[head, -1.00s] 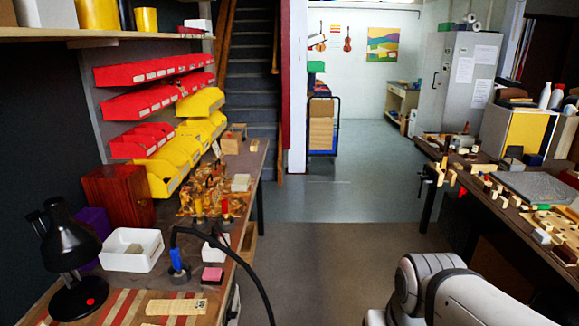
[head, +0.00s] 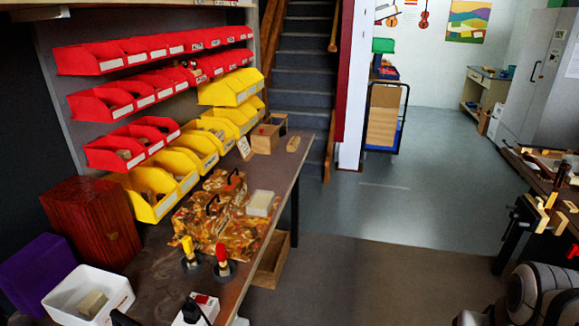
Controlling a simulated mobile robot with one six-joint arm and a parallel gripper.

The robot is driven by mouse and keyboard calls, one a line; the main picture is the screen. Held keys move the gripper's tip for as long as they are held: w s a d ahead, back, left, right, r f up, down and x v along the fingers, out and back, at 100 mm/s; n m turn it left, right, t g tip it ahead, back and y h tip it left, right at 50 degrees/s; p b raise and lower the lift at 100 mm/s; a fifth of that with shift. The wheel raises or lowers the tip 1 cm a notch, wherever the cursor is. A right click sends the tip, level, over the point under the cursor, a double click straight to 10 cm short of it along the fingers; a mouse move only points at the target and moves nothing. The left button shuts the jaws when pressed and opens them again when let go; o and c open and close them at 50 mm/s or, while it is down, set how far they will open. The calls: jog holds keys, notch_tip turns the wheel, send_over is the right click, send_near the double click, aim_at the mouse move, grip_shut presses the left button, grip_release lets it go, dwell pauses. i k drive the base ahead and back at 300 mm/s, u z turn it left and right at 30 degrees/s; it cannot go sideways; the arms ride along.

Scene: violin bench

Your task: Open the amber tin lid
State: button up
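I cannot pick out a tin with an amber lid for certain. A flat, amber-and-brown marbled piece (head: 208,232) lies on the left bench, with dark handle-like shapes and small items on it. Whether it belongs to the tin is unclear. A pale block (head: 261,203) sits at its right side. My gripper is out of view; only pale links of my arm show at the bottom right.
The left bench (head: 157,285) holds a dark red wooden box (head: 92,222), a purple box (head: 37,277), a white tray (head: 118,289) and two small upright tools (head: 222,263). Red and yellow bins (head: 196,146) hang behind. Open floor (head: 350,270) lies right of the bench.

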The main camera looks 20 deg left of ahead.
aim_at(203, 208)
jog(key=u, duration=0.6)
jog(key=i, duration=1.15)
jog(key=u, duration=1.05)
jog(key=i, duration=0.45)
jog(key=u, duration=0.35)
jog(key=k, duration=0.65)
jog(key=u, duration=0.25)
jog(key=i, duration=0.65)
jog(key=z, duration=0.15)
